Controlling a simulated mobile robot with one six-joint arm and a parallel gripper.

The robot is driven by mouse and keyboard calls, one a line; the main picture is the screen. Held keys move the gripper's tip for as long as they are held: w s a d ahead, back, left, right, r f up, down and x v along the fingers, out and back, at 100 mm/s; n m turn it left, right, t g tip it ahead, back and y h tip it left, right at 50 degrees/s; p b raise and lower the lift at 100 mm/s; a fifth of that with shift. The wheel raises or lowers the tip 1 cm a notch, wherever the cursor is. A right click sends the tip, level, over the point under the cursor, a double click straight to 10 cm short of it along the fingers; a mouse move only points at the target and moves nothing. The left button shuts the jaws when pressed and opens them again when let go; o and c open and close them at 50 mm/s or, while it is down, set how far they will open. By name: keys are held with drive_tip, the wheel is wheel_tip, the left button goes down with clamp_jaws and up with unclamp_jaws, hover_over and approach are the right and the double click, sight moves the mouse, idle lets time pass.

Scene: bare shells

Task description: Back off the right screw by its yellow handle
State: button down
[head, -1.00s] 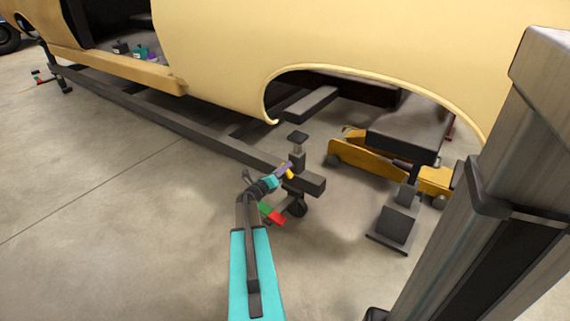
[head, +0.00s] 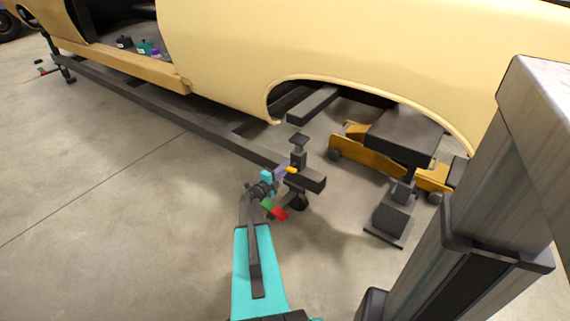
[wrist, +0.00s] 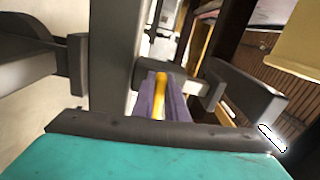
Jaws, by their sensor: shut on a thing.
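The right screw (head: 299,151) is a dark upright post with a flat pad on top, at the right end of the long dark frame under the car body. Its yellow handle (head: 292,170) is a short bar low on the screw, partly hidden by my gripper (head: 283,171). In the wrist view the yellow handle (wrist: 160,92) lies between the purple fingers of my gripper (wrist: 163,100), which are shut on it. The wrist view does not show the full length of the handle.
A red and green pedal (head: 273,209) sits just below my gripper. The pale yellow car body (head: 220,60) hangs over the frame (head: 150,109). A yellow floor jack (head: 365,150) and a dark stand (head: 391,214) are to the right.

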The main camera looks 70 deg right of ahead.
drive_tip(key=n+p, duration=0.2)
drive_tip(key=n, duration=0.1)
drive_tip(key=n+p, duration=0.1)
drive_tip(key=shift+f+n+p, duration=0.25)
drive_tip(key=shift+n+p, duration=0.05)
drive_tip(key=n+p, duration=0.3)
drive_tip(key=shift+s+a+f+n, duration=0.1)
drive_tip(key=shift+s+f+n, duration=0.15)
drive_tip(key=shift+n, duration=0.15)
drive_tip(key=n+p, duration=0.2)
drive_tip(key=n, duration=0.1)
drive_tip(key=n+p, duration=0.1)
drive_tip(key=shift+s+a+f, duration=0.1)
drive_tip(key=shift+s+f, duration=0.1)
drive_tip(key=shift+s, duration=0.1)
drive_tip(key=shift+s+a+f+n+p, duration=0.1)
drive_tip(key=shift+s+n+p, duration=0.1)
drive_tip(key=shift+n+p, duration=0.8)
drive_tip(key=shift+s+f+n+p, duration=0.15)
drive_tip(key=shift+n+p, duration=0.35)
drive_tip(key=shift+n, duration=1)
drive_tip(key=shift+s, duration=0.1)
drive_tip(key=c, duration=1.8)
unclamp_jaws()
drive_tip(key=shift+o, duration=0.2)
drive_tip(key=shift+r, duration=0.1)
